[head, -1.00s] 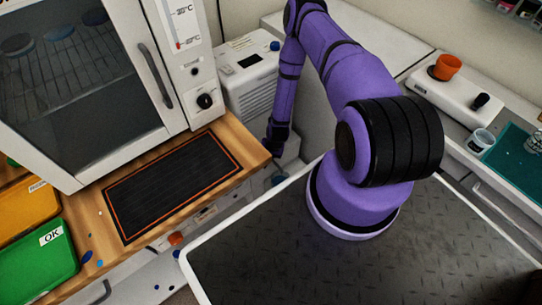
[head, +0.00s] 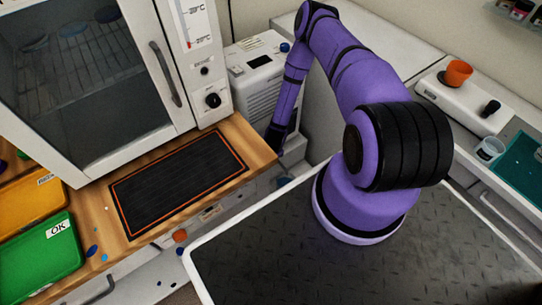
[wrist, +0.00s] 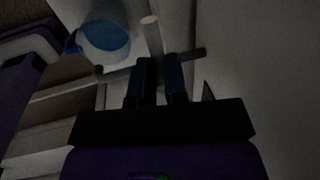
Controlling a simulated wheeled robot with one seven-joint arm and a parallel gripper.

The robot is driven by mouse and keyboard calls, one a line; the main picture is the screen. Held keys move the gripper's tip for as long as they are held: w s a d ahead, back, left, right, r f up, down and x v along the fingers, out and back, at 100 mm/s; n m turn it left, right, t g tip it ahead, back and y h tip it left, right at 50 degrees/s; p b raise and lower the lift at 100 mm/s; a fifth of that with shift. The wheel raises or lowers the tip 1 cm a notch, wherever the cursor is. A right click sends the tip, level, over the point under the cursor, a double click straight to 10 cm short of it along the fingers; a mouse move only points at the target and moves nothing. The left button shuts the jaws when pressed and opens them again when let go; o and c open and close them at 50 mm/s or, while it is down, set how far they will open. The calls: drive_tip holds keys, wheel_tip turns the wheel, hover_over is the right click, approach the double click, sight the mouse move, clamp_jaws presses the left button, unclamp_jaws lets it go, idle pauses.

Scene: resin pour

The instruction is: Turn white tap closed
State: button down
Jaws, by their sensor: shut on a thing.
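The white tap (wrist: 152,36) shows in the wrist view as a pale rod that runs down to my fingers, with a darker bar crossing there. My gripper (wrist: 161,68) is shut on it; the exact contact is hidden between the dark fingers. In the head view my gripper (head: 276,140) is small and dark, low beside the right end of the wooden worktop. The tap cannot be made out in the head view.
A pale vessel with blue contents (wrist: 105,38) is close left of the tap. The wooden worktop (head: 255,150) with a black mat (head: 180,180), an oven (head: 205,80) and a white unit (head: 262,85) surround my arm. The dark plate (head: 290,260) in front is clear.

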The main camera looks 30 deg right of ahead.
idle(0.4)
drive_tip(key=c, duration=1.1)
unclamp_jaws()
drive_tip(key=shift+c, duration=0.2)
wheel_tip(320, 180, up, 11)
drive_tip(key=s, duration=0.2)
drive_tip(key=shift+f, duration=0.2)
